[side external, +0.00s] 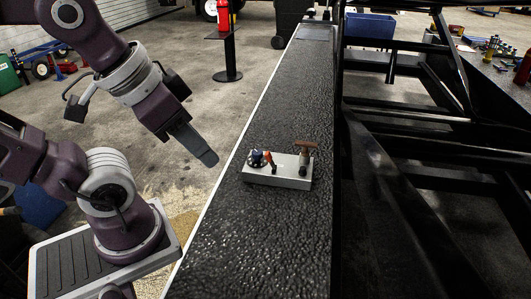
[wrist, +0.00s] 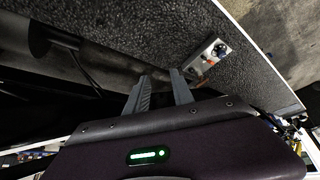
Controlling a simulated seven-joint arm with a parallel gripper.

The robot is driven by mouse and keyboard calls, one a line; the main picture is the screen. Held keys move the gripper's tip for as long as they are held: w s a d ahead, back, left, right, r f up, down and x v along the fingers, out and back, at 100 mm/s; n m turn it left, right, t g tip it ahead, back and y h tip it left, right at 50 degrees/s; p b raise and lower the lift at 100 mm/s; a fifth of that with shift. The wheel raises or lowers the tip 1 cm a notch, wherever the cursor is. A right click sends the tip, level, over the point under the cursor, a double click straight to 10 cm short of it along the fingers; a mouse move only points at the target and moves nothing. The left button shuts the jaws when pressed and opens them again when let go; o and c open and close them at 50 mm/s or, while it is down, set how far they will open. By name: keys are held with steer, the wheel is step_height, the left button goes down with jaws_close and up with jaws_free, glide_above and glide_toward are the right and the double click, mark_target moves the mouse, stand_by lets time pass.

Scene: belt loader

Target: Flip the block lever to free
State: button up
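A light grey control box (side external: 276,177) sits on the black textured belt surface (side external: 262,231). I cannot tell from any marking which one is the block lever. My gripper (side external: 206,157) hangs to the left of the box, apart from it. In the wrist view my gripper (wrist: 160,75) shows two separated fingers with nothing between them.
A black metal frame (side external: 420,160) runs along the belt's right side. A blue bin (side external: 370,27) stands at the back. A red extinguisher (side external: 223,15) is on a black stand (side external: 229,55) behind my arm. The belt surface around the box is clear.

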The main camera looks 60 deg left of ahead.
steer(key=shift+w+n, duration=0.4)
steer(key=c, duration=0.3)
steer(key=w+a+n+g, duration=0.1)
steer(key=w+n, duration=0.1)
steer(key=w+a+f+n+g+h, duration=0.1)
steer(key=w+n, duration=0.2)
steer(key=w+a+n+h, duration=0.1)
steer(key=w+n, duration=0.1)
steer(key=w, duration=0.1)
steer(key=shift+w+a+f+n+g, duration=0.2)
steer(key=shift+w+a+n+g, duration=0.1)
steer(key=shift+n+g, duration=0.1)
jaws_close()
steer(key=w+a+f+n+h, duration=0.1)
steer(key=w+a+f+n, duration=0.25)
steer(key=a, duration=0.25)
steer(key=w+a+f+n+t+h, duration=0.1)
steer(key=w+a+f+n, duration=0.15)
steer(key=a+n, duration=0.25)
steer(key=w+a+f+n+h, duration=0.1)
steer(key=w+a+f+n, duration=0.1)
steer(key=a+f+n, duration=0.3)
steer(key=a+f+n+t, duration=0.1)
steer(key=a+f+n, duration=0.4)
steer(key=a, duration=0.4)
steer(key=shift+s+a+f+t+h, duration=0.3)
steer(key=shift+s+a+f+t, duration=0.15)
steer(key=shift+f, duration=0.1)
